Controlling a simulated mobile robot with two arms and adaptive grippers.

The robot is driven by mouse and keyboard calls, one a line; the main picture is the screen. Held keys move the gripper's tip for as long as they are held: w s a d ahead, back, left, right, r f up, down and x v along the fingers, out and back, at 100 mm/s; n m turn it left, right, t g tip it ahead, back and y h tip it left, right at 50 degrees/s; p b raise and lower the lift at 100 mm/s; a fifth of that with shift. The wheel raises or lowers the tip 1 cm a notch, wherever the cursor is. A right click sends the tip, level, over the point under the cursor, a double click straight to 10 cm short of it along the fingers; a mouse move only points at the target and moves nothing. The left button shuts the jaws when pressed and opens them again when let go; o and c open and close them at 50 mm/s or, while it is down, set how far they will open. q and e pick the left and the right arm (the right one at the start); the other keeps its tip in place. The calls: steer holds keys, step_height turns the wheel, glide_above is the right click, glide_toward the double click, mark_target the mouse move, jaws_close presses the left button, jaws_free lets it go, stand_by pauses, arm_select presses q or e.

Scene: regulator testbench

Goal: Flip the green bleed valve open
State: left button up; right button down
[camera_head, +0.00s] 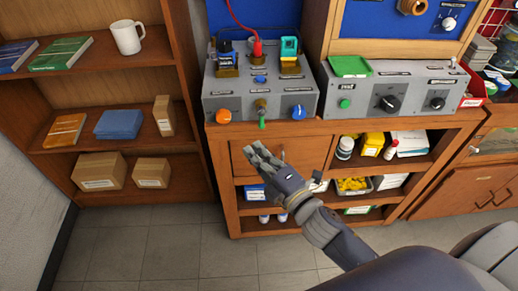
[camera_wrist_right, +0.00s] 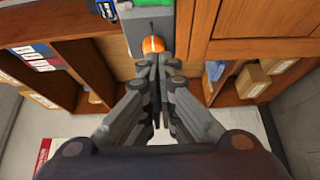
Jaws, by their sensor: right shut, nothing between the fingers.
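The grey regulator box (camera_head: 236,104) stands on the wooden bench. At the middle of its front is a small brass valve (camera_head: 261,106) with a green lever (camera_head: 262,124) hanging at its lower edge; I take this as the green bleed valve. My right gripper (camera_head: 257,150) is shut and empty, below and in front of the lever, apart from it. In the right wrist view the shut fingers (camera_wrist_right: 158,60) point toward an orange knob (camera_wrist_right: 152,44). The green lever cannot be made out there. My left gripper is not in view.
The orange knob (camera_head: 223,116) and a blue knob (camera_head: 299,112) flank the valve on the box front. A second grey box (camera_head: 388,91) with black dials and a green button stands to the right. Shelves with books and cartons (camera_head: 98,171) are at left. The floor in front is clear.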

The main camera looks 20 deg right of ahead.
mark_target(261, 120)
steer(key=w+d+p, duration=0.2)
steer(key=w, duration=0.5)
steer(key=shift+w, duration=0.15)
stand_by(0.4)
